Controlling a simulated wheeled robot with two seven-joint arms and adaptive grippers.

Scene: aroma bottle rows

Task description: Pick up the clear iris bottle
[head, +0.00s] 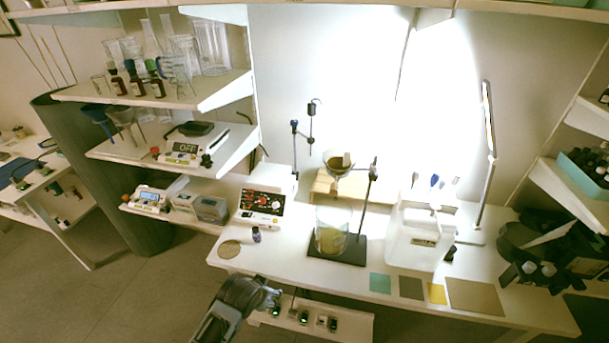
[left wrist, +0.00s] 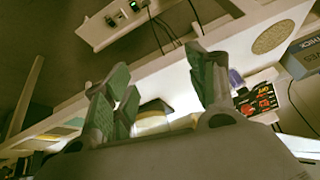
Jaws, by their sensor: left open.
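A small clear bottle with a violet-blue tint (head: 256,234) stands upright near the front left of the white worktable. I take it for the iris bottle, but its label is too small to read. A violet object that seems to be the same bottle shows in the left wrist view (left wrist: 237,79), just beyond the right-hand finger and partly hidden by it. My left gripper (head: 275,296) is open and empty, in front of the table's front edge and below the bottle, apart from it. It also shows open in the left wrist view (left wrist: 165,82). My right gripper is not in view.
A round cork mat (head: 230,249) lies left of the bottle, and a red-and-black panel device (head: 261,207) stands behind it. A glass beaker (head: 330,238) on a dark stand base is to the right. A low shelf (head: 345,323) with small devices is near my gripper.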

